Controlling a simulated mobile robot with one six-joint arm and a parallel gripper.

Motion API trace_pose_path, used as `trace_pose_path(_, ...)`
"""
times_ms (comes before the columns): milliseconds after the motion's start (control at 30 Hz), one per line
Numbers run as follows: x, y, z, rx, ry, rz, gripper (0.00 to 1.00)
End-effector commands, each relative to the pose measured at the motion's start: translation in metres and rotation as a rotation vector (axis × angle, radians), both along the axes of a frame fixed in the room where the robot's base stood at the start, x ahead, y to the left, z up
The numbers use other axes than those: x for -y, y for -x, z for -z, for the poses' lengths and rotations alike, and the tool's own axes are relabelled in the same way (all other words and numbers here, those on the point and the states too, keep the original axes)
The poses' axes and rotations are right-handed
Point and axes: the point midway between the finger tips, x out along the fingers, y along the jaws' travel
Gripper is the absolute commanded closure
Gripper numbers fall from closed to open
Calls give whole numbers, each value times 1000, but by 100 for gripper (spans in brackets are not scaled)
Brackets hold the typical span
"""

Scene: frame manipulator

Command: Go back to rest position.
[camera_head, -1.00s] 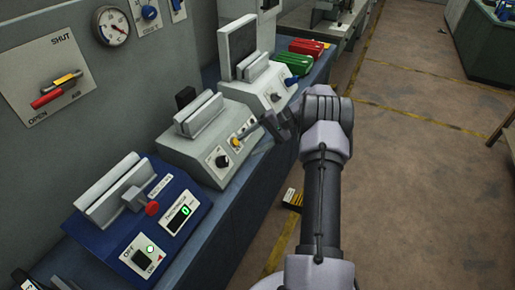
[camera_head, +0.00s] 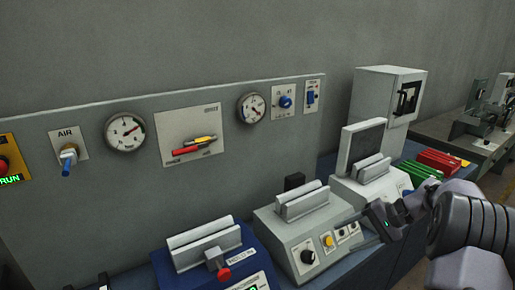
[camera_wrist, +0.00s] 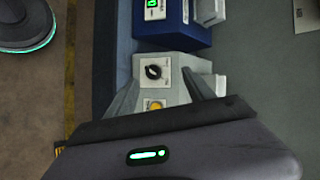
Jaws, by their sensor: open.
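My arm enters the head view at the lower right. My gripper (camera_head: 352,222) is seen side-on there, over the front of the grey machine with a black knob and a yellow button (camera_head: 290,236). In the wrist view my gripper (camera_wrist: 160,84) shows two grey fingers spread apart with nothing held between them. The grey machine (camera_wrist: 172,70) shows beyond and between the fingers, with its black knob (camera_wrist: 153,72) and yellow button (camera_wrist: 155,105). I cannot tell how far the fingertips are above it.
A blue machine (camera_head: 180,264) stands left of the grey one. A white machine with an upright dark panel (camera_head: 372,190) and red and green blocks (camera_head: 440,160) stand to the right. A wall panel (camera_head: 85,180) with gauges and a red-and-yellow handle is behind. Floor shows left in the wrist view (camera_wrist: 35,110).

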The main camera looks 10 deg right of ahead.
Motion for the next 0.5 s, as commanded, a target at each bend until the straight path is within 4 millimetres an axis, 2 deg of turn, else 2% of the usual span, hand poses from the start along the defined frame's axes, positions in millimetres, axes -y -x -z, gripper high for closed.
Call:
trace_pose_path(33,-35,6,-22,-6,67,-38,38)
trace_pose_path(133,-106,42,-62,-18,222,-90,38)
trace_pose_path(233,-170,100,-86,14,376,-126,38)
trace_pose_path(300,-205,149,-89,64,473,-143,38)
trace_pose_path(333,-216,169,-87,90,509,-147,38)
trace_pose_path(400,-235,211,-77,153,576,-152,38)
trace_pose_path(500,-247,253,-59,233,636,-153,38)
